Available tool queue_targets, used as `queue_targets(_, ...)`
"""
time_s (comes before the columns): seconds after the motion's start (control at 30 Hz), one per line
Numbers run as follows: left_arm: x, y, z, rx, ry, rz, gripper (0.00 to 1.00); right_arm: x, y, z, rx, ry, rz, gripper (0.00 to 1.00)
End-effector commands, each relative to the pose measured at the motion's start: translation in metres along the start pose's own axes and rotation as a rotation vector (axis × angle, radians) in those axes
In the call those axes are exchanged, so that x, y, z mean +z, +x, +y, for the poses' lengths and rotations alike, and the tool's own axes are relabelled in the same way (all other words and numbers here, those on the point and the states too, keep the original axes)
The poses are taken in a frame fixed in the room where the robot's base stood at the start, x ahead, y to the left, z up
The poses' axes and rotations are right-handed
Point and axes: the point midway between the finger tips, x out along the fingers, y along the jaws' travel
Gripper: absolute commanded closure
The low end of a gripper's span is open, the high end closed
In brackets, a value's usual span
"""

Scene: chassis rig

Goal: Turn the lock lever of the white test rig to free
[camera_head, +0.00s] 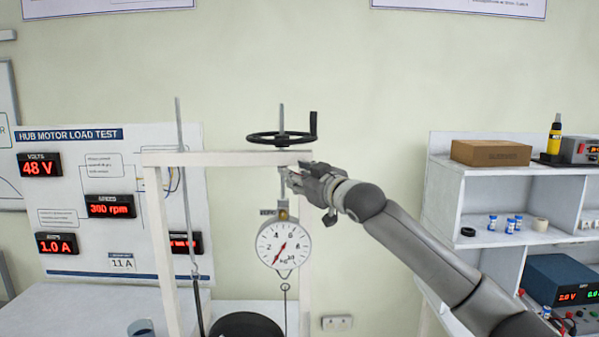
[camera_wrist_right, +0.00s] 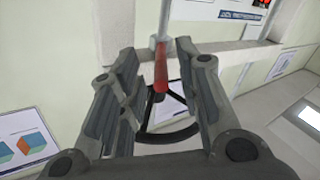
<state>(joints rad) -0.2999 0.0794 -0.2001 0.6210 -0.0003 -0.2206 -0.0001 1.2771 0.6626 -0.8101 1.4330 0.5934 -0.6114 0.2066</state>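The white test rig (camera_head: 220,158) stands left of centre in the head view, with a black handwheel (camera_head: 283,137) on its crossbeam. The handwheel also shows beyond the fingers in the right wrist view (camera_wrist_right: 178,137). A red lever (camera_wrist_right: 160,66) shows between the fingers in that view, near the white beam. In the head view I cannot make it out behind the gripper. My right gripper (camera_head: 292,176) is just below the crossbeam. Its fingers are apart on either side of the lever, with visible gaps. My left gripper is not in view.
A round dial scale (camera_head: 283,245) hangs below the right gripper. A threaded rod (camera_head: 186,200) stands at the left of the rig. A display panel (camera_head: 95,235) is behind on the left. A white shelf (camera_head: 475,197) with a cardboard box (camera_head: 490,153) stands at the right.

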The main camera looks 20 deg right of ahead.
Motion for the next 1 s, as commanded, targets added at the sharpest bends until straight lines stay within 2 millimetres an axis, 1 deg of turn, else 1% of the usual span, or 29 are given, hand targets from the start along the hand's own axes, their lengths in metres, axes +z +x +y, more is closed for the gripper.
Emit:
queue_targets(0.23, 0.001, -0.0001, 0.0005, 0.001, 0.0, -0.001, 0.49, 0.0006, 0.001, -0.0005, 0.0, 0.0, -0.001, 0.68)
queue_targets(0.27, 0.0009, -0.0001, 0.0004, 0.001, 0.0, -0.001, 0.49, 0.0006, 0.001, -0.0005, 0.0, 0.0, -0.001, 0.69)
queue_targets(0.5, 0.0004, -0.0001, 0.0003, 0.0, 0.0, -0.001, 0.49, 0.0004, 0.0008, -0.0004, 0.0, 0.0, 0.0, 1.0)
queue_targets(1.0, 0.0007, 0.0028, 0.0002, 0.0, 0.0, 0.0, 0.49, 0.0006, 0.0008, -0.002, 0.007, 0.001, -0.002, 1.0)
